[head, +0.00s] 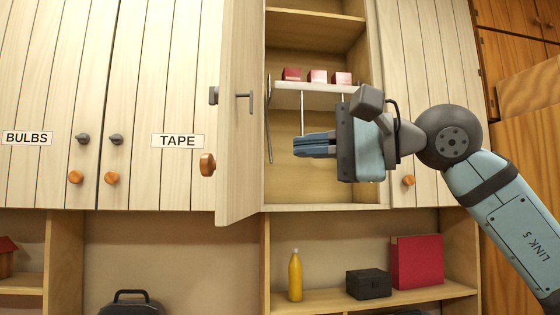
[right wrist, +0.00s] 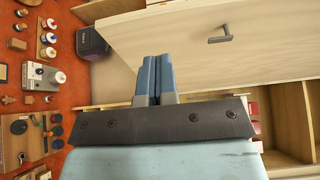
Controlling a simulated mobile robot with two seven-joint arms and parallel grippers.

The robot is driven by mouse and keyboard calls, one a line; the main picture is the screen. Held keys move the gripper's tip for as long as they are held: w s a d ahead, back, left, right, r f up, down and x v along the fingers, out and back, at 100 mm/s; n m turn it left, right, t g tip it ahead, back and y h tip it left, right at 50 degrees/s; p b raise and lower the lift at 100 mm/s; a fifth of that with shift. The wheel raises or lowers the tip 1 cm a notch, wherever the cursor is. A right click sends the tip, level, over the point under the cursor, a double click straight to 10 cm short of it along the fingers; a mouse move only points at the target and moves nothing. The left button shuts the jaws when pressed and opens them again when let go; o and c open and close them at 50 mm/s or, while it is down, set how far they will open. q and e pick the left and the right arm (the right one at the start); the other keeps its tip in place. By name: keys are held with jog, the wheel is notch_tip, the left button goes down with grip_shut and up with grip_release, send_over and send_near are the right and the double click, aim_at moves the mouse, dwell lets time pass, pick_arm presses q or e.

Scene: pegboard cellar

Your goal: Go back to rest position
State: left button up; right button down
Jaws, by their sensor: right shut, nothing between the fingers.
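My right gripper (head: 298,146) is shut and empty. In the head view it is in front of the open cupboard, its fingers pointing left toward the open cabinet door (head: 240,150). In the right wrist view its blue fingers (right wrist: 153,62) lie together, with the door (right wrist: 200,50) and its handle (right wrist: 220,38) beyond them. The gripper appears apart from the door, though the exact gap is hard to tell. My left gripper is not in view.
Inside the open cupboard, several red boxes (head: 317,76) sit on a white rack (head: 300,94). Closed doors flank it. On the shelf below stand a yellow bottle (head: 295,277), a black box (head: 368,284) and a red box (head: 417,262).

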jog(key=s+d, duration=0.2)
jog(key=s, duration=0.2)
jog(key=w+d+f+n+t+h, duration=0.1)
jog(key=w+d+f+n+t, duration=0.25)
jog(key=f+n, duration=0.9)
jog(key=w+d+f+n+t+h, duration=0.25)
jog(key=f+n+t, duration=0.25)
jog(key=f, duration=1.5)
jog(key=w+d+f+n+t+h, duration=0.15)
jog(key=w+f+n+t, duration=0.3)
jog(key=f+n, duration=0.8)
jog(key=s+d+f+m+g+h, duration=0.25)
jog(key=s+f+m, duration=0.25)
jog(key=f+m, duration=0.5)
jog(key=s+d+f+m+g+h, duration=0.1)
jog(key=s+f+m+h, duration=0.4)
jog(key=f, duration=1)
jog(key=s+d+f+m+g, duration=0.1)
jog(key=s+f+m+g, duration=0.6)
jog(key=s+f, duration=0.8)
notch_tip(320, 180, up, 12)
jog(key=t+p, duration=0.1)
jog(key=p, duration=1.1)
jog(key=shift+s+d+h, duration=0.15)
jog(key=shift+d+h, duration=0.2)
jog(key=shift+h, duration=0.1)
